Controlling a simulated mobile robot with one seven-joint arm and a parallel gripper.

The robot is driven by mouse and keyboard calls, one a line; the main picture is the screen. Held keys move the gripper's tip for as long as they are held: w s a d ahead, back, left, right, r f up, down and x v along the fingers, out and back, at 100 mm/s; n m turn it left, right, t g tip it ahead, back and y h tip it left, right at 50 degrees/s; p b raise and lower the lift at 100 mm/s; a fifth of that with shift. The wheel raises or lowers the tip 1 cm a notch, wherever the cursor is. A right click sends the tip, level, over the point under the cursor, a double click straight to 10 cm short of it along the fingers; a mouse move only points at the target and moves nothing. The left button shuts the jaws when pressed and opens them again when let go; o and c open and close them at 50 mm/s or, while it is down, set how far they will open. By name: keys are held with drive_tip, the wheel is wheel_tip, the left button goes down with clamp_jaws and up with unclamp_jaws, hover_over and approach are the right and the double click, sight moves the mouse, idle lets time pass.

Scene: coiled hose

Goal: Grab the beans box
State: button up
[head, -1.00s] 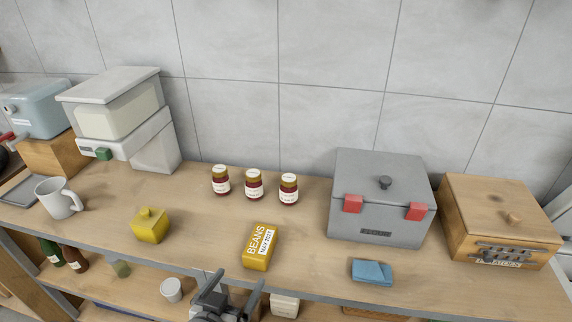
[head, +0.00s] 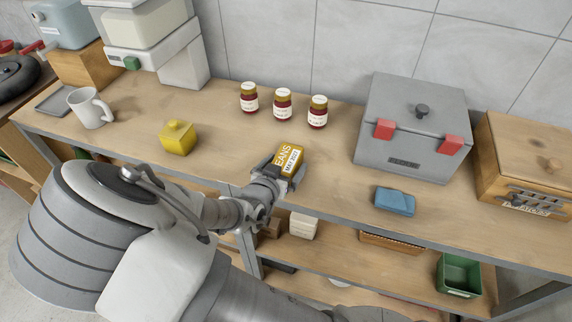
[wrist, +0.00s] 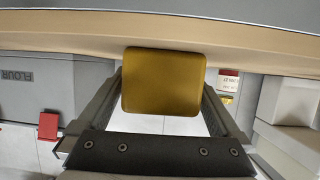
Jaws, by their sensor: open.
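The yellow beans box (head: 291,157), with a white label, stands on the wooden worktop near its front edge. In the wrist view the box (wrist: 163,82) shows as a plain golden face between my fingers. My gripper (head: 279,170) is open, with one finger on each side of the box at the counter. The wrist view shows my gripper (wrist: 163,105) with small gaps near the fingers; I cannot tell whether either finger touches the box.
Three jars (head: 282,104) stand behind the box. A grey case (head: 412,130) stands behind the blue block. The worktop around the box is clear.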

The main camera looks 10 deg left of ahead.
drive_tip(key=shift+w+f, duration=0.15)
drive_tip(key=shift+w, duration=0.2)
clamp_jaws()
idle(0.4)
